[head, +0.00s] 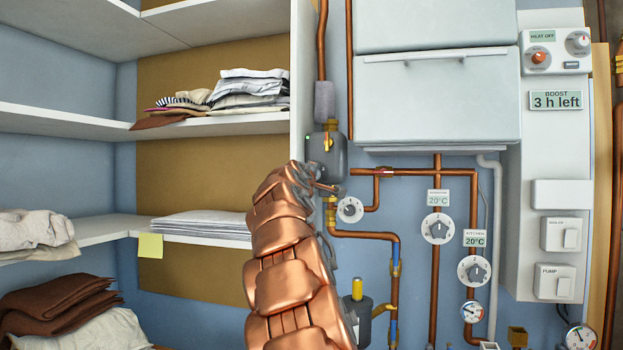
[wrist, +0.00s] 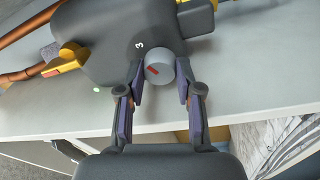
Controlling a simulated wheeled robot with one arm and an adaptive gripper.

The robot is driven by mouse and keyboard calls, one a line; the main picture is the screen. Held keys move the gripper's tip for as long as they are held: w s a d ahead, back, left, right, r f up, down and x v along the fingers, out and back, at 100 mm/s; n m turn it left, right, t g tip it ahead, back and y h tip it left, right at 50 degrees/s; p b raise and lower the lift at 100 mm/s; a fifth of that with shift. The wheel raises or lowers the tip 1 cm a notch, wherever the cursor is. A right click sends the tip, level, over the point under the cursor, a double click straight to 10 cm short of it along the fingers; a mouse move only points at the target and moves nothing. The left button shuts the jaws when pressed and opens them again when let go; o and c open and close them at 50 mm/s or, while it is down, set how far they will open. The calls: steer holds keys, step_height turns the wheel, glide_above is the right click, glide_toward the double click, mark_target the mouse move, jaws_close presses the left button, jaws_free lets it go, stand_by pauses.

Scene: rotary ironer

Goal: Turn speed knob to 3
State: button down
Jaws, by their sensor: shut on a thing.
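The dark grey pump body (head: 327,157) is on the pipe beside the shelf's edge panel, with a small green light. It fills the upper part of the wrist view (wrist: 115,40). Its round grey speed knob (wrist: 161,64) has a short red mark on its left part. A white "3" is printed on the body, up and left of the knob. My gripper (wrist: 160,80) has one finger on each side of the knob and is shut on it. In the head view my gripper (head: 322,187) reaches the pump's lower part, and my arm hides the knob.
Copper pipes (head: 395,170) run right of and below the pump. A small white dial (head: 350,210) is close to the right of my gripper. A white shelf panel (head: 301,80) stands close on the left. Folded linen (head: 200,224) lies on the shelves.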

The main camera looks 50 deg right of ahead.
steer(key=c, duration=1.1)
jaws_free()
steer(key=shift+o, duration=0.2)
steer(key=shift+a, duration=0.1)
steer(key=v, duration=1.1)
steer(key=shift+s+a, duration=0.2)
steer(key=shift+a, duration=0.15)
steer(key=shift+f, duration=0.1)
